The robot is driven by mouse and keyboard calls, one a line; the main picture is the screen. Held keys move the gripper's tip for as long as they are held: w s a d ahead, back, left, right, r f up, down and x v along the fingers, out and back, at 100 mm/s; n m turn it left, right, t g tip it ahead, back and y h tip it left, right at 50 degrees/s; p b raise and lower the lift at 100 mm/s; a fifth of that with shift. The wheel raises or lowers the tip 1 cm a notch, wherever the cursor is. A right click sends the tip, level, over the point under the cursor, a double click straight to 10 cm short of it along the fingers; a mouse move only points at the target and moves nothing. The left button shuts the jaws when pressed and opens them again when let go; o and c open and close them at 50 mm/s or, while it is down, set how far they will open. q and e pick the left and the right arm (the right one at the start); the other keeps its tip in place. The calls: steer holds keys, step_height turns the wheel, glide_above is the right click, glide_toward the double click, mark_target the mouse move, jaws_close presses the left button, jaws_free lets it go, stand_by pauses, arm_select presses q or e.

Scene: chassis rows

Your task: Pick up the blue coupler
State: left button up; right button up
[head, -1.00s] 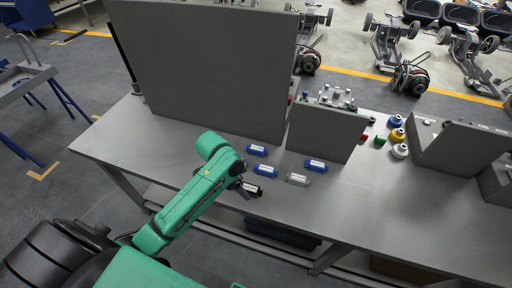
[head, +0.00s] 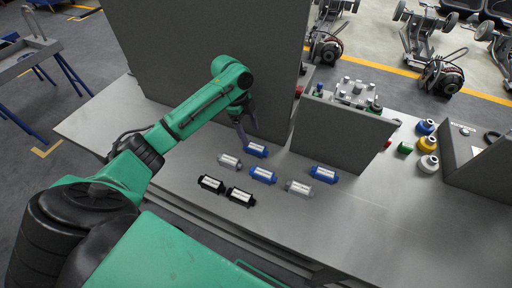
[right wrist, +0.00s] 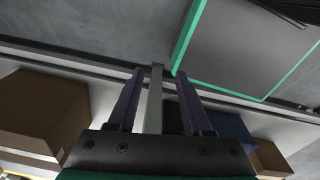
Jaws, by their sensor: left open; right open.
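Three blue couplers with pale labels lie on the grey workbench (head: 375,235). One blue coupler (head: 257,151) is by the foot of the tall grey panel, another blue coupler (head: 263,175) is nearer, and a third blue coupler (head: 324,174) is to the right. My left gripper (head: 247,130) is open and points down just above the farthest blue coupler; I cannot tell whether it touches it. My right gripper (right wrist: 159,74) is open and empty in the right wrist view, with no coupler in sight there.
Grey couplers (head: 229,161) (head: 299,188) and black couplers (head: 211,184) (head: 240,196) lie close by. The tall grey panel (head: 205,50) and a lower panel (head: 343,137) stand behind. Yellow and white round parts (head: 427,144) are at right. A cardboard box (right wrist: 40,110) shows in the right wrist view.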

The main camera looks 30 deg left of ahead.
mark_target(256, 147)
arm_select(q)
steer(key=f, duration=0.2)
steer(key=shift+w+d+f, duration=0.25)
steer(key=shift+w+f, duration=0.15)
steer(key=x, duration=0.2)
steer(key=p+x, duration=0.1)
steer(key=x, duration=0.1)
steer(key=shift+w+a+f+p, duration=0.1)
steer(key=shift+w+f+p, duration=0.1)
steer(key=shift+f+p, duration=0.1)
steer(key=shift+s+f, duration=0.1)
steer(key=shift+f, duration=0.1)
steer(key=shift+c, duration=0.3)
jaws_close()
arm_select(e)
steer(key=shift+w+a+r, duration=0.15)
steer(key=shift+w+r, duration=0.7)
steer(key=shift+r, duration=0.05)
arm_select(q)
steer(key=shift+r, duration=0.1)
